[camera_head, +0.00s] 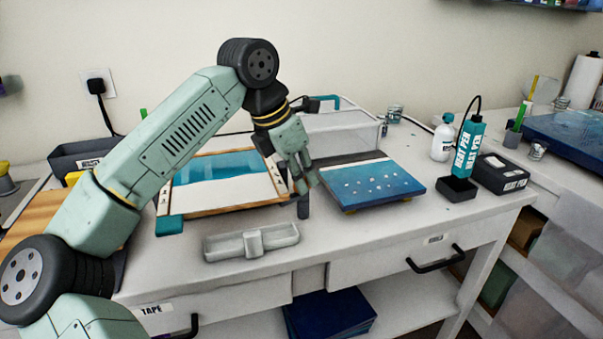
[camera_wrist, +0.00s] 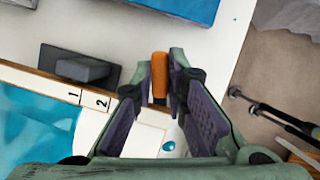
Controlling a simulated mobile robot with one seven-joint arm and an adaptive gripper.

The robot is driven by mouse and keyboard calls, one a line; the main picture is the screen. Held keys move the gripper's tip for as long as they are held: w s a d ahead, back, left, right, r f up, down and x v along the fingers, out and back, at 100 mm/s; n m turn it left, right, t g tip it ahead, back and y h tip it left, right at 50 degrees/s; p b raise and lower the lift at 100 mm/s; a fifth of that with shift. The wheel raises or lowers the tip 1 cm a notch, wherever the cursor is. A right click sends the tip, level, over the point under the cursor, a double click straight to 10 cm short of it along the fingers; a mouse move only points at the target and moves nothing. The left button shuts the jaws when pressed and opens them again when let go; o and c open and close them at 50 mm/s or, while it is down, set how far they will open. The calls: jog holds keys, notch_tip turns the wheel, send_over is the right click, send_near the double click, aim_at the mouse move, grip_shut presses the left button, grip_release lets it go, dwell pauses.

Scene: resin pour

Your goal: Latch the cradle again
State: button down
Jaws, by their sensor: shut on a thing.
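A wooden-edged frame (camera_head: 225,207) holding a blue and white panel lies on the bench at the centre left, seemingly the cradle. Its numbered edge (camera_wrist: 45,86) shows in the wrist view, with a dark grey block (camera_wrist: 88,68) beside it. My gripper (camera_head: 306,188) is at the frame's front right corner. In the wrist view its fingers (camera_wrist: 160,78) are shut on an upright orange piece (camera_wrist: 160,66), which looks like a latch handle. A dark post (camera_head: 303,208) shows under the gripper in the head view. Whether the latch is engaged cannot be told.
A blue board with pale drops (camera_head: 377,184) lies just right of my gripper. A pale grey holder (camera_head: 225,247) lies in front of the frame. The front right bench top is clear.

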jog(key=shift+w+m+g+h+p, duration=0.1)
jog(key=shift+m+g+h+p, duration=0.35)
jog(key=shift+m, duration=1.05)
jog(key=c, duration=1.9)
grip_release()
jog(key=v, duration=1.2)
jog(key=shift+w+d+r, duration=0.1)
jog(key=shift+w+d, duration=0.05)
